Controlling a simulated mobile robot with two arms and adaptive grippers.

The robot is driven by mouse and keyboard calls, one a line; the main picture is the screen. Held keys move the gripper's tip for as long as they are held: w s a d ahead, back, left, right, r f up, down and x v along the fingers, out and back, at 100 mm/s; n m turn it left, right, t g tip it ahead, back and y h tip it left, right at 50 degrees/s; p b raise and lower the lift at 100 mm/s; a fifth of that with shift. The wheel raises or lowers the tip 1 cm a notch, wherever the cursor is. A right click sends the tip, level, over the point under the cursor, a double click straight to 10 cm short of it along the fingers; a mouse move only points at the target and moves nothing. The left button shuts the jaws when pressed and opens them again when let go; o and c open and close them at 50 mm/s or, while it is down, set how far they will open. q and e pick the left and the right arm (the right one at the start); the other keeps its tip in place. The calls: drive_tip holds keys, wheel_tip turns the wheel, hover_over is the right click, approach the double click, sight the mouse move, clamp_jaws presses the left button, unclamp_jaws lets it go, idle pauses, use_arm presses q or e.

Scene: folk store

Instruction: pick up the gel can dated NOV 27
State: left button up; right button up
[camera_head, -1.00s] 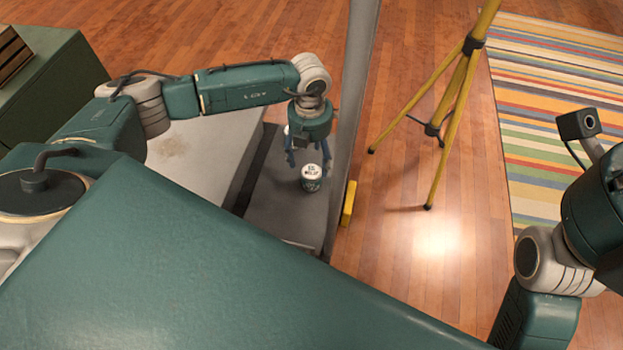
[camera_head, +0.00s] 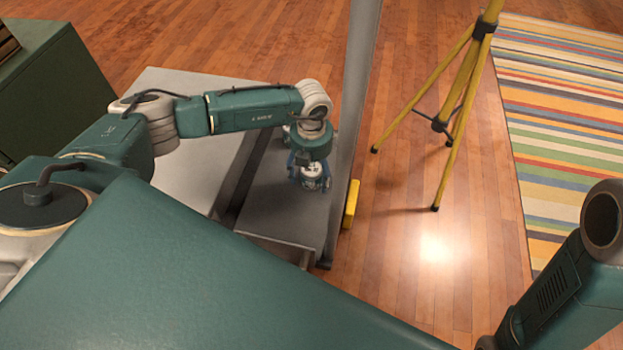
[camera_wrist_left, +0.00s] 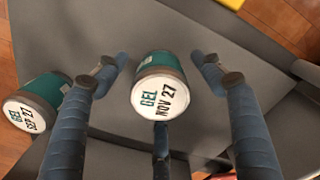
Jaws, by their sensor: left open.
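The gel can marked NOV 27 (camera_wrist_left: 160,92) stands on the grey surface, its white lid and teal side showing in the left wrist view. In the head view the can (camera_head: 312,176) is partly hidden under my left gripper (camera_head: 309,172). In the left wrist view my left gripper (camera_wrist_left: 163,75) is open, with blue fingers on both sides of the can and apart from it. Another finger shows below the lid. A second gel can, marked SEP 27 (camera_wrist_left: 35,108), is at the left, outside the fingers. My right gripper is not in view.
A grey upright post (camera_head: 352,110) stands just right of the grey surface (camera_head: 278,215). A yellow block (camera_head: 351,204) is at its edge. A yellow tripod (camera_head: 455,100) stands on the wood floor, with a striped rug (camera_head: 560,120) beyond it.

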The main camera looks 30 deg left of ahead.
use_arm(q)
drive_tip(key=shift+c, duration=0.5)
drive_tip(key=c, duration=1.3)
drive_tip(key=shift+o, duration=0.2)
